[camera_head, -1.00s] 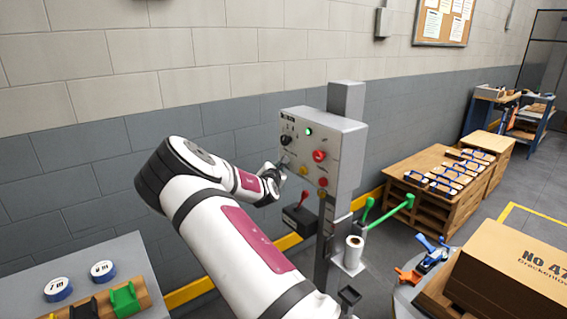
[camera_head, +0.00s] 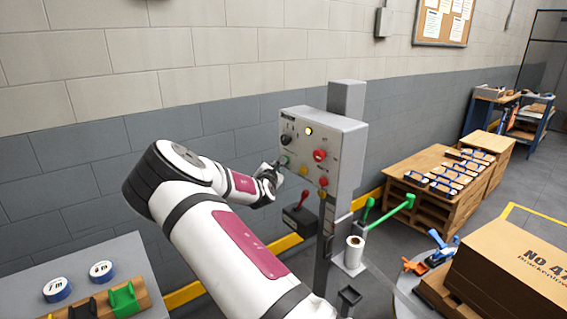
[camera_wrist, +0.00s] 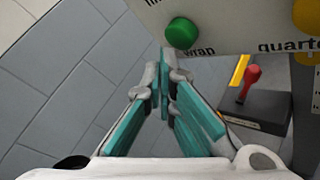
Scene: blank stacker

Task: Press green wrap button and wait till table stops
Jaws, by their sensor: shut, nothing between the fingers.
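The green wrap button (camera_wrist: 181,33) stands out on the grey panel in the wrist view, above the word "wrap". In the head view it is a small green spot (camera_head: 285,160) on the panel's lower left. My gripper (camera_wrist: 165,62) is shut and empty, its fingertips just below and left of the button, apart from it in the picture. In the head view my gripper (camera_head: 278,165) is close in front of the panel. The round table (camera_head: 398,285) carries a brown box (camera_head: 500,290) with clamps beside it. The panel's top lamp (camera_head: 308,131) glows yellow.
The control panel (camera_head: 345,150) also has red and yellow buttons and a black knob. A white film roll (camera_head: 354,250) stands below it, with clear film towards the box. A red-handled lever box (camera_head: 300,218) is beside the post. A bench with tape rolls (camera_head: 102,270) is at lower left.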

